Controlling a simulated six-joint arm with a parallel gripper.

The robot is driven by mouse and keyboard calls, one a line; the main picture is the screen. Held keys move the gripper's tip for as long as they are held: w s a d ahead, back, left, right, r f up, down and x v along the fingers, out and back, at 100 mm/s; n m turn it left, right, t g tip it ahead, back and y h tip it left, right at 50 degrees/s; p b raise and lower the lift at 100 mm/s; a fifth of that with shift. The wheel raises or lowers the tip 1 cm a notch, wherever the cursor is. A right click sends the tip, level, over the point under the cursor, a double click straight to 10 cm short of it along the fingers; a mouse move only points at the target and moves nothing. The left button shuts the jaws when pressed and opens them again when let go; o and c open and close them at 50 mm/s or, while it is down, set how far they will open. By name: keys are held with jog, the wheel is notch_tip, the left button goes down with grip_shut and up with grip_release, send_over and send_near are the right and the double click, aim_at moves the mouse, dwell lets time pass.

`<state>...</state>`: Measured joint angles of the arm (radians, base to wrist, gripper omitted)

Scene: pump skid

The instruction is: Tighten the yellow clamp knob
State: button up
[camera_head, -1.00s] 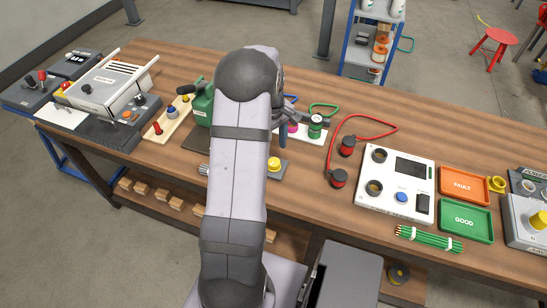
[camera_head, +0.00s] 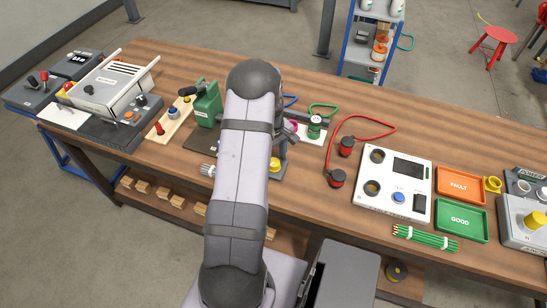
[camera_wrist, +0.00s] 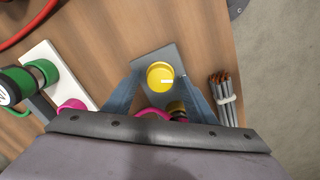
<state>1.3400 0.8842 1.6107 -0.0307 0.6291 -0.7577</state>
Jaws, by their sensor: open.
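The yellow clamp knob (camera_wrist: 160,77) is round with a white line on its top that points right in the wrist view. It sits on a dark grey plate (camera_wrist: 147,63) on the wooden bench. In the head view the knob (camera_head: 275,163) shows just right of my arm, partly covered. My gripper (camera_wrist: 160,84) is open above the plate, with one bluish finger on each side of the knob in the wrist view. I cannot tell whether the fingers touch it. My arm hides most of the gripper in the head view.
A bundle of grey rods (camera_wrist: 224,98) lies right of the plate in the wrist view. A white board with green (camera_wrist: 44,72) and pink parts stands left.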

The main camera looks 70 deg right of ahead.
jog(key=c, duration=1)
jog(key=shift+f+m+b, duration=0.15)
jog(key=shift+m+b, duration=0.35)
jog(key=shift+m, duration=0.5)
jog(key=shift+c, duration=0.2)
jog(key=shift+m+b, duration=0.3)
jog(key=shift+m, duration=1)
jog(key=o, duration=1)
jog(key=shift+o, duration=0.2)
jog(key=shift+r, duration=0.25)
jog(key=shift+w+r+b, duration=0.1)
jog(key=shift+r+b, duration=1)
jog(key=shift+r, duration=2.45)
